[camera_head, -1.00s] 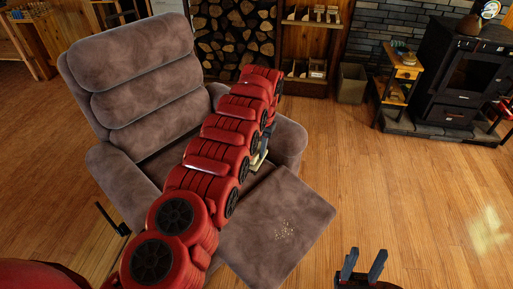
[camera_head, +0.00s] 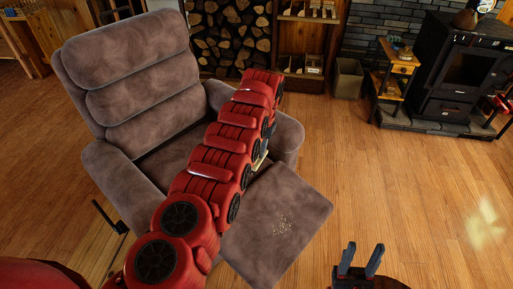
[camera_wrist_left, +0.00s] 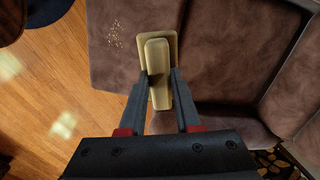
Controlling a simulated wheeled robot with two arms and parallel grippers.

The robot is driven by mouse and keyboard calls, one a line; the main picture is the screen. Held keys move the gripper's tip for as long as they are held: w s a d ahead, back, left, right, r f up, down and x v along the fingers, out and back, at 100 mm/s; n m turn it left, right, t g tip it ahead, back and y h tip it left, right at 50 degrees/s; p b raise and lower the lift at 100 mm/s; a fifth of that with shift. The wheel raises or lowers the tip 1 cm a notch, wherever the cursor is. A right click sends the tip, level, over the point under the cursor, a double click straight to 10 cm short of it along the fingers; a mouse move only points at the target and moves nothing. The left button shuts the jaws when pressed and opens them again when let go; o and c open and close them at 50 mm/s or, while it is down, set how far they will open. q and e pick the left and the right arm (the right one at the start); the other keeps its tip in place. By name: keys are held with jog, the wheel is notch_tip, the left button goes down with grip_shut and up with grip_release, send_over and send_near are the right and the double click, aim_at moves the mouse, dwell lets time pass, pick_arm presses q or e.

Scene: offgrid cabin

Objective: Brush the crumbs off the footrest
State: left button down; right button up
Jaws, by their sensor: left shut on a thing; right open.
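The footrest (camera_head: 296,203) of the brown recliner is folded out, with a small patch of pale crumbs (camera_head: 282,226) near its middle. The crumbs also show at the upper left of the left wrist view (camera_wrist_left: 115,35). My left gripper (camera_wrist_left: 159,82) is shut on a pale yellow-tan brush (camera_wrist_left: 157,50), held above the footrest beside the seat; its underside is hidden. In the head view my red left arm covers that gripper, and only a sliver of the brush shows (camera_head: 260,161). My right gripper (camera_head: 361,262) is open and empty, over the wood floor right of the footrest.
The recliner's armrest (camera_head: 287,138) stands beside my left arm. A grey bin (camera_head: 348,78), a small wooden side table (camera_head: 393,75) and a black stove (camera_head: 466,72) stand at the back right. The floor right of the footrest is clear.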

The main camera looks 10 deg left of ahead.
pick_arm(q)
jog(key=shift+d+f, duration=0.1)
jog(key=shift+d+f, duration=0.95)
jog(key=shift+f, duration=0.9)
jog(key=m+t+b, duration=0.1)
jog(key=m+b, duration=0.5)
jog(key=b, duration=0.3)
send_over(278, 238)
jog(key=shift+y, duration=0.4)
jog(key=shift+s+f, duration=0.1)
jog(key=shift+f, duration=12.85)
jog(key=shift+a+f+b, duration=0.15)
jog(key=shift+f+b, duration=0.7)
jog(key=shift+f, duration=0.2)
